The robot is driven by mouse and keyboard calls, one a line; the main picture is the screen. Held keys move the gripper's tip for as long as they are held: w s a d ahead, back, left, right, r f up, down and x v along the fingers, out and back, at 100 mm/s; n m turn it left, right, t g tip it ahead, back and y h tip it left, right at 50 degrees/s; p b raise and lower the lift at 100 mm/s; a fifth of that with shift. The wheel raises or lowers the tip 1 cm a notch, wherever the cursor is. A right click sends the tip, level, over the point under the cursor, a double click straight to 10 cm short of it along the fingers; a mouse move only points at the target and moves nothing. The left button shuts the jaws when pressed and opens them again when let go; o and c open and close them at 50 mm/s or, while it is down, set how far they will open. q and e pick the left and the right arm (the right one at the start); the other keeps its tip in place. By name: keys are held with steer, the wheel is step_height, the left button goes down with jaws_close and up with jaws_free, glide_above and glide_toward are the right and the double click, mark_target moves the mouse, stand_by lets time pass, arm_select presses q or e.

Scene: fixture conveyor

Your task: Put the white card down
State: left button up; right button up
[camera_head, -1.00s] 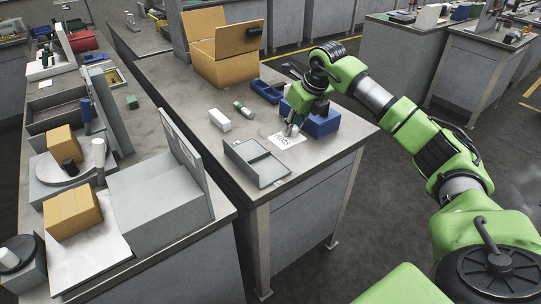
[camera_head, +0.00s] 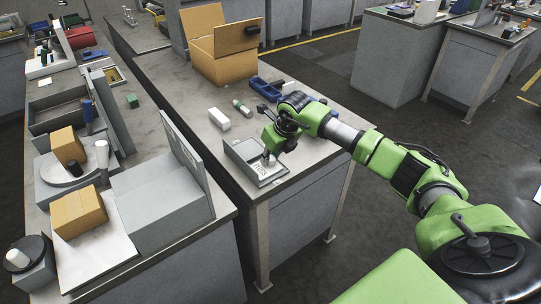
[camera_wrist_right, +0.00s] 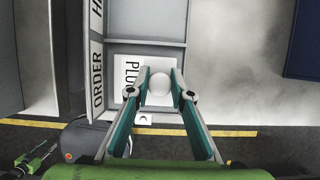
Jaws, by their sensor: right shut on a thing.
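The white card (camera_head: 257,169) with dark lettering shows in the head view over the near part of the grey divided tray (camera_head: 235,152). In the right wrist view the card (camera_wrist_right: 130,68) lies within the outline of the tray's nearer compartment. A round white knob (camera_wrist_right: 159,92) is between my fingertips. My right gripper (camera_head: 268,158) is shut on the card, apparently by this knob; the fingers (camera_wrist_right: 159,96) hide part of the card. I cannot tell whether the card touches the tray floor. My left gripper is not in view.
A white block (camera_head: 219,119) and a small green-and-white cylinder (camera_head: 241,106) lie behind the tray. An open cardboard box (camera_head: 225,65) stands further back. A blue bin (camera_head: 266,90) is partly behind my arm. The tray wall bears lettering (camera_wrist_right: 97,75).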

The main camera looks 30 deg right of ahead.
steer(key=o, duration=1)
steer(key=shift+r, duration=0.3)
steer(key=b+v, duration=0.2)
steer(key=v, duration=0.9)
steer(key=shift+s+r+b, duration=0.15)
steer(key=shift+r+b, duration=0.1)
steer(key=shift+b, duration=0.15)
